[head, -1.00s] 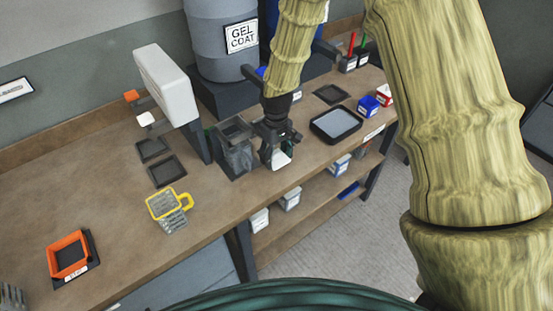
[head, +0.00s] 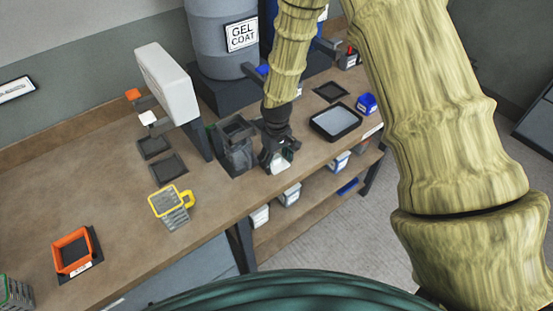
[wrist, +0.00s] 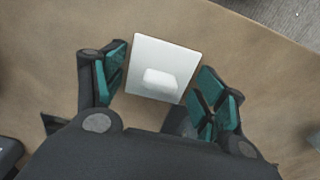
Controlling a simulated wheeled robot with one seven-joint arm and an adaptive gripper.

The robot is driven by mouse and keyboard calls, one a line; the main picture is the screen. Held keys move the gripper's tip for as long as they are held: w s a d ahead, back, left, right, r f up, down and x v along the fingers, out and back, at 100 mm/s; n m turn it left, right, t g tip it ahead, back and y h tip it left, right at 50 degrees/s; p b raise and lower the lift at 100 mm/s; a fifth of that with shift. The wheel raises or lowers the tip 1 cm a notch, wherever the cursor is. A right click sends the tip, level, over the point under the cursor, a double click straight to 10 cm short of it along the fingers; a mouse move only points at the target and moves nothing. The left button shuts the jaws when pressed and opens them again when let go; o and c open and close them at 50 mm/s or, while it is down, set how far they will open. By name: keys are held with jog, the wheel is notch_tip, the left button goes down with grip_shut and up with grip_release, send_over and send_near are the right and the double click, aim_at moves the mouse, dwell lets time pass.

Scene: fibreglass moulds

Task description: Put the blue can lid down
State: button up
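A white square lid with a raised white knob (wrist: 160,80) lies under my gripper (wrist: 163,68) in the wrist view. I take it for the can lid; no blue shows on it. The teal finger pads stand wide apart on either side of it, and neither closes on the knob. In the head view the lid (head: 281,168) shows pale below my gripper (head: 277,158), near the bench's front edge. It appears to rest on the bench, though its underside is hidden. The blue can (head: 366,103) at the right may be the one it belongs to.
A dark grey square container (head: 238,158) stands just left of my gripper. A dark-rimmed tray (head: 336,122) lies to the right. The bench's front edge is close.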

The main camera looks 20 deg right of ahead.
aim_at(277, 158)
dwell(0.3)
jog(key=shift+r+b, duration=2.15)
jog(key=shift+r, duration=4.05)
